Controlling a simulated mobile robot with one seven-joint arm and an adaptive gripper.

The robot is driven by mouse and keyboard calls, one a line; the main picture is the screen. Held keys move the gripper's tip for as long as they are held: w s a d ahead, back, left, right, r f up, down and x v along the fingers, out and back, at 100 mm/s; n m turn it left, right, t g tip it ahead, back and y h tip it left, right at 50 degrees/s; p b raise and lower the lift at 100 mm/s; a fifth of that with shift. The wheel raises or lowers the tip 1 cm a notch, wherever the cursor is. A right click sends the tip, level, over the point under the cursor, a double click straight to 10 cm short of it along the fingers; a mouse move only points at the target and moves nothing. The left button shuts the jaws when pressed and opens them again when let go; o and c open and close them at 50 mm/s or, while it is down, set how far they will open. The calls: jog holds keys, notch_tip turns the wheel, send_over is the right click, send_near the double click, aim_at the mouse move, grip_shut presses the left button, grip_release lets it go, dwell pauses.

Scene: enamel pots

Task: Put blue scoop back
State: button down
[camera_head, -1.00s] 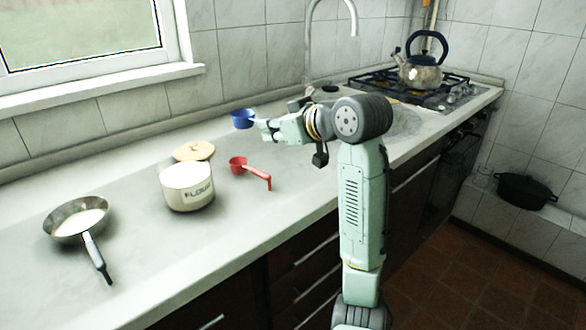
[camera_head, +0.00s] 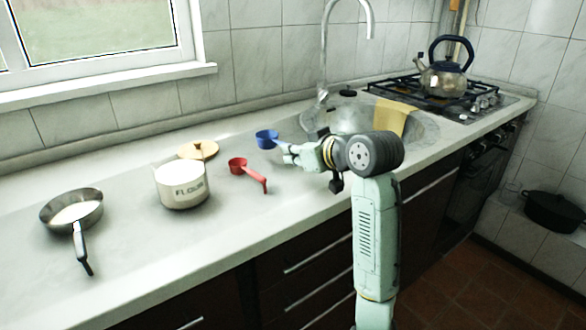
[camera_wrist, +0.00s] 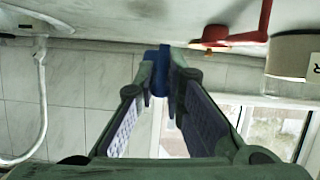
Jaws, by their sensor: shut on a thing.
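The blue scoop (camera_head: 266,139) is at the tip of my gripper (camera_head: 287,149), just above or at the counter near the sink; I cannot tell if it touches. In the wrist view my gripper (camera_wrist: 163,75) is shut on the blue scoop's handle (camera_wrist: 164,62), seen between the fingers. The red scoop (camera_head: 238,165) lies on the counter to its left, with its handle toward the front edge. It also shows in the wrist view (camera_wrist: 290,48). The white flour pot (camera_head: 182,187) stands open with white content, left of the red scoop.
A cream lid (camera_head: 198,150) lies behind the flour pot. A pan (camera_head: 86,214) with white content sits at the far left. The sink (camera_head: 345,118) with a yellow cloth (camera_head: 391,117) is to the right, then a hob with a kettle (camera_head: 444,78). Free counter lies in front.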

aim_at(294, 182)
jog(key=shift+f, duration=2.2)
jog(key=shift+f, duration=0.25)
jog(key=c, duration=1.7)
grip_release()
jog(key=shift+r, duration=0.1)
jog(key=shift+r, duration=0.2)
jog(key=b+v, duration=0.1)
jog(key=v, duration=1.1)
jog(key=shift+d+f, duration=0.1)
